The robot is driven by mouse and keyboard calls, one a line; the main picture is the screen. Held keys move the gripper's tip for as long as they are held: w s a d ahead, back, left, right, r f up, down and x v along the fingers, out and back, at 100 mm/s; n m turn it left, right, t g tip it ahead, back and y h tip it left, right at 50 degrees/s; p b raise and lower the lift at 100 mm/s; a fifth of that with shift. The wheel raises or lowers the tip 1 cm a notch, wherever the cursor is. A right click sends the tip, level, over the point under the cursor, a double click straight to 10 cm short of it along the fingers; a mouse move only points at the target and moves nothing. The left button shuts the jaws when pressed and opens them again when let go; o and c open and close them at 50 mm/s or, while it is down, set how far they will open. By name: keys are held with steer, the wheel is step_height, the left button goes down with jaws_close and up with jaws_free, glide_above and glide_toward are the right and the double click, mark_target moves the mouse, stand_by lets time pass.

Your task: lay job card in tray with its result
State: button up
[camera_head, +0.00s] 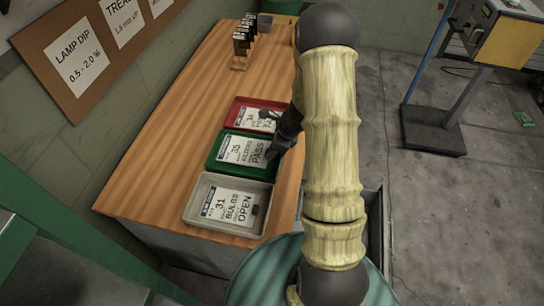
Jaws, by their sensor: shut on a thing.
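My gripper (272,152) is dark and reaches down to the right edge of a white job card reading 35 and PASS (240,150). It is shut on that card's right side; the fingertips are small and partly hidden. The card lies in or just over the green tray (212,163). Behind it, the red tray (236,103) holds a card numbered 34 (254,119), partly covered by my gripper and arm. In front, the grey tray (190,211) holds a card reading 31, BULBS and OPEN (227,207), with a small dark block at its right edge.
The trays stand in a row on a wooden bench (170,150). Several small dark items (243,40) stand at its far end. A notice board (75,65) reads LAMP DIP 0.5-2.0 %. A yellow machine on a post (500,45) stands right. The bench left of the trays is clear.

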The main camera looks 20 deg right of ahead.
mark_target(273, 162)
steer(key=shift+f+b, duration=0.35)
steer(key=shift+f, duration=1.45)
steer(key=shift+f, duration=0.1)
steer(key=o, duration=1)
steer(key=shift+c, duration=0.2)
steer(key=p+v, duration=0.1)
steer(key=v, duration=1.1)
steer(key=shift+p, duration=0.4)
steer(key=shift+w+a, duration=0.1)
